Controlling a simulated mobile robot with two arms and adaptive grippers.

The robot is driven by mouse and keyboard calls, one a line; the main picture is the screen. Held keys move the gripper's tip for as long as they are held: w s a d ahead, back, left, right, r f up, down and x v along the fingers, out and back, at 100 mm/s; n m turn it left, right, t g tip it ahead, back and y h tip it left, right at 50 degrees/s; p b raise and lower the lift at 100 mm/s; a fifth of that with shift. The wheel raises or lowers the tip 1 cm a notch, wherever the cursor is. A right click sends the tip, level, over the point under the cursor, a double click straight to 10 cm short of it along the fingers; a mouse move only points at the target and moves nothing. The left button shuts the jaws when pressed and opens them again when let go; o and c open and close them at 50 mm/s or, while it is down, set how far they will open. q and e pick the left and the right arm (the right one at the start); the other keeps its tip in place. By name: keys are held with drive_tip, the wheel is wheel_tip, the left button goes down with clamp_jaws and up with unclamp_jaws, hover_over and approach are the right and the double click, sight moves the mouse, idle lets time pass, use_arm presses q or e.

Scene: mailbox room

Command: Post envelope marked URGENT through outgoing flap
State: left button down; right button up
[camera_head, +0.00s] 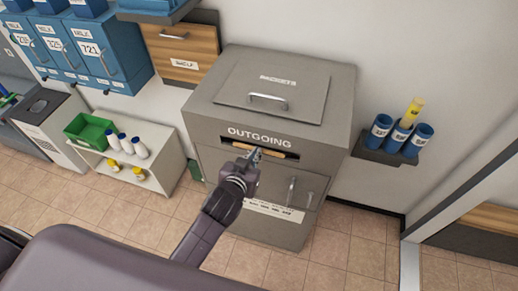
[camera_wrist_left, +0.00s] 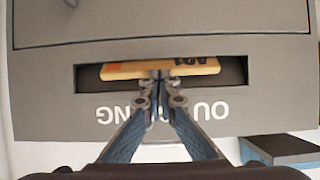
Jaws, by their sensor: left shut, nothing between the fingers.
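The grey outgoing box (camera_head: 200,105) stands against the wall, with a dark slot (camera_wrist_left: 235,72) beside the word OUTGOING. A tan envelope (camera_wrist_left: 118,70) lies in the slot, with its near edge showing at the mouth. An orange mark and part of some dark upside-down print show on it; I cannot read URGENT. A strip of it also shows in the head view (camera_head: 272,153). My left gripper (camera_head: 255,157) is at the slot. Its shut fingertips (camera_wrist_left: 160,76) are at the middle of the envelope's edge, with nothing between them. My right gripper is not in view.
The PACKETS lid with its handle (camera_head: 268,100) is on top of the box. A shelf with blue tubes (camera_head: 380,130) is on the right. A low white shelf with a green tray (camera_head: 88,131) and bottles is on the left. Blue mailboxes (camera_head: 100,48) hang at upper left.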

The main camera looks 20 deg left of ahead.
use_arm(q)
drive_tip(key=shift+w+f, duration=0.15)
drive_tip(key=shift+w, duration=0.1)
drive_tip(key=shift+w+f, duration=0.1)
drive_tip(key=s+f+p, duration=0.1)
drive_tip(key=s, duration=0.9)
drive_tip(key=shift+s+a+p, duration=0.2)
drive_tip(key=shift+s+p, duration=0.05)
drive_tip(key=shift+p, duration=0.05)
idle(0.8)
idle(0.8)
